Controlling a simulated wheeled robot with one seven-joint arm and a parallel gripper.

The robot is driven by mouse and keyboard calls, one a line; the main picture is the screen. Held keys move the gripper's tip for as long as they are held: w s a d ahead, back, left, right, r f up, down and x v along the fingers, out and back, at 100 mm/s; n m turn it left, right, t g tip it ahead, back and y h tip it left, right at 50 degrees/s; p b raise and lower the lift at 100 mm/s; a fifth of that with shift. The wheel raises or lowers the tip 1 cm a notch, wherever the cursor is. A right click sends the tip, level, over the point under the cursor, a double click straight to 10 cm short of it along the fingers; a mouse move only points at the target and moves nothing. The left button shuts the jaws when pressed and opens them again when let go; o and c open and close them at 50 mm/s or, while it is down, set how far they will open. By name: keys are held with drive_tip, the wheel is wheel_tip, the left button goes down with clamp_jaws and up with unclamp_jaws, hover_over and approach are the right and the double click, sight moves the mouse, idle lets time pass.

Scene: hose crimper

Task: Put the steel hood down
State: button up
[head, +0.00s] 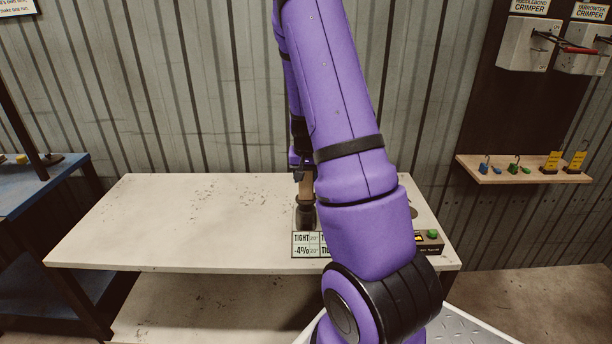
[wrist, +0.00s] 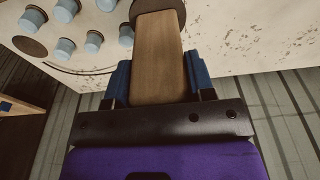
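My gripper (wrist: 158,82) is shut on a tan, wood-like handle (wrist: 157,55); its blue finger pads press on both sides of it. The handle runs up to a dark rounded piece (wrist: 162,8), cut off by the top edge of the wrist view. In the head view the handle (head: 306,187) stands upright under my gripper (head: 301,168), with a dark cylindrical body (head: 306,215) below it over the pale table (head: 160,225). I take this dark body to be the steel hood. Whether it touches the table is unclear, and my purple arm hides much around it.
A sign (head: 305,245) reading TIGHT stands at the table's front. A small box with a green button (head: 432,234) is right of my arm. A pale plate with several blue-grey pegs (wrist: 93,40) shows in the wrist view. The table's left half is clear.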

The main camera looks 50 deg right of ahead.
drive_tip(key=o, duration=0.4)
wheel_tip(320, 180, up, 12)
drive_tip(key=s+a, duration=0.1)
drive_tip(key=s+a+r+n+t+y, duration=0.1)
drive_tip(key=a+r+n, duration=0.2)
drive_tip(key=a+r, duration=0.55)
drive_tip(key=s+a+r+n+t, duration=0.1)
drive_tip(key=s+a+r+n, duration=0.2)
drive_tip(key=s+a, duration=0.5)
drive_tip(key=s+a+r+n+t, duration=0.2)
drive_tip(key=s+a+r+n, duration=0.2)
drive_tip(key=s+a, duration=0.4)
drive_tip(key=shift+s+a+r, duration=0.4)
drive_tip(key=shift+a+r, duration=0.1)
drive_tip(key=shift+a, duration=2.35)
